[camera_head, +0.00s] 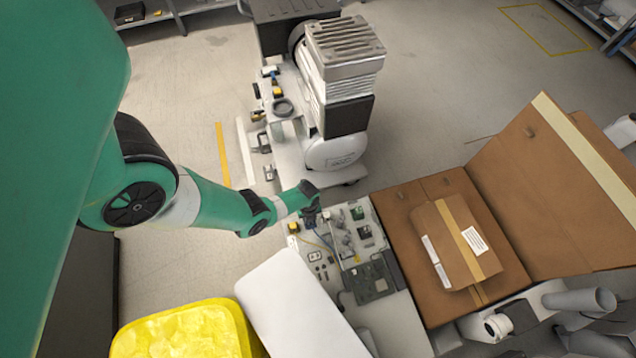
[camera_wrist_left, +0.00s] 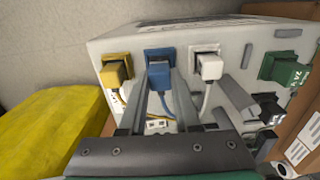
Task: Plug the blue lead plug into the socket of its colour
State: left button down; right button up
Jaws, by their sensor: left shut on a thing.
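In the left wrist view my left gripper (camera_wrist_left: 160,82) is shut on the blue plug (camera_wrist_left: 158,76), with a finger on each side of it. A blue lead (camera_wrist_left: 165,105) hangs down from the plug between the fingers. The plug is in front of the blue socket (camera_wrist_left: 161,53) on a pale panel and overlaps it. I cannot tell how deep it sits. In the head view my left gripper (camera_head: 311,213) is over the far left part of the bench, and the plug is too small to make out there. My right gripper is not in view.
A yellow plug (camera_wrist_left: 114,74) and a white plug (camera_wrist_left: 210,68) sit in sockets on either side, close to my fingers. A green plug (camera_wrist_left: 291,73) is farther right. An open cardboard box (camera_head: 405,210), a yellow bin (camera_head: 190,330) and a compressor (camera_head: 340,80) surround the bench.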

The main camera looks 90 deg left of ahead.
pick_arm(q)
jog(key=shift+f, duration=0.15)
jog(key=shift+f+b, duration=0.25)
jog(key=shift+b, duration=0.15)
jog(key=shift+f+b, duration=0.4)
dwell(0.4)
jog(key=shift+c, duration=1.1)
grip_release()
notch_tip(320, 180, up, 7)
jog(key=p, duration=0.7)
jog(key=shift+r, duration=0.15)
